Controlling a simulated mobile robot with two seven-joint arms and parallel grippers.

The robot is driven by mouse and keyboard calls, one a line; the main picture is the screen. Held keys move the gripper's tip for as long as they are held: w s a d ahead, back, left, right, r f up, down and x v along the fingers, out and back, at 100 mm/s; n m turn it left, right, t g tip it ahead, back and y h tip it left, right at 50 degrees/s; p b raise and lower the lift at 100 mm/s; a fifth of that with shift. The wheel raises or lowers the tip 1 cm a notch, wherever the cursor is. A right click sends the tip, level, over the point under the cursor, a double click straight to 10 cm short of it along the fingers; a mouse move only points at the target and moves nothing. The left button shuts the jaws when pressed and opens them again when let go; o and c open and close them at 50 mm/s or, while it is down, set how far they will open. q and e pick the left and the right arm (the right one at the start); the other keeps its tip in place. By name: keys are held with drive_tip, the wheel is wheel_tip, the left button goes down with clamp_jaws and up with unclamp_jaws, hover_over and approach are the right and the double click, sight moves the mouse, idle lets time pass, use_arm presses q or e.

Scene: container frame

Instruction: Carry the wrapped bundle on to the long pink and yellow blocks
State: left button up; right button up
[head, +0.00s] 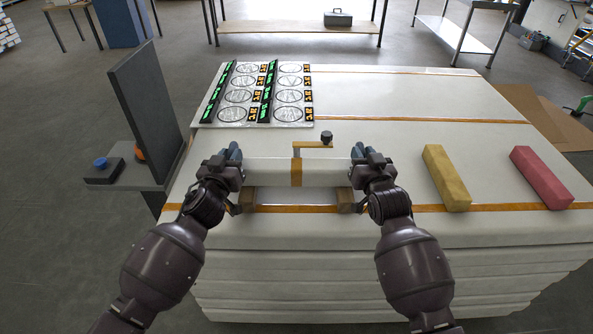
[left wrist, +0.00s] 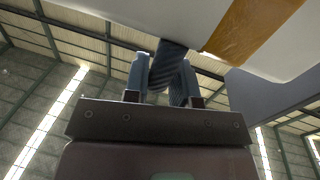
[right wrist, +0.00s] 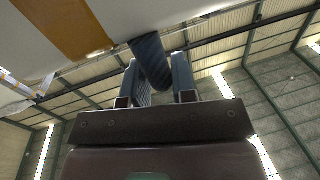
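The wrapped bundle (head: 270,172) is a long white package with an orange band round its middle. It lies level across my front, just over two small brown supports (head: 248,199) (head: 345,199); I cannot tell whether it touches them. Dark ribbed handles stick out of its ends, in the left wrist view (left wrist: 166,66) and the right wrist view (right wrist: 151,62). My left gripper (head: 231,155) and right gripper (head: 364,156) are at the two ends, their fingers close about the handles. The long yellow block (head: 446,178) and long pink block (head: 541,178) lie apart at the right.
A dark upright panel (head: 146,105) stands at the left by a box with a blue button (head: 101,163). A board of circles and green strips (head: 258,95) lies at the back left. A bracket with a dark knob (head: 326,138) stands behind the bundle. The white surface (head: 415,97) is clear at the back right.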

use_arm(q)
clamp_jaws()
use_arm(e)
clamp_jaws()
idle(0.6)
use_arm(q)
drive_tip(key=shift+d+r, duration=0.1)
drive_tip(key=shift+r, duration=0.1)
use_arm(e)
drive_tip(key=shift+r, duration=0.2)
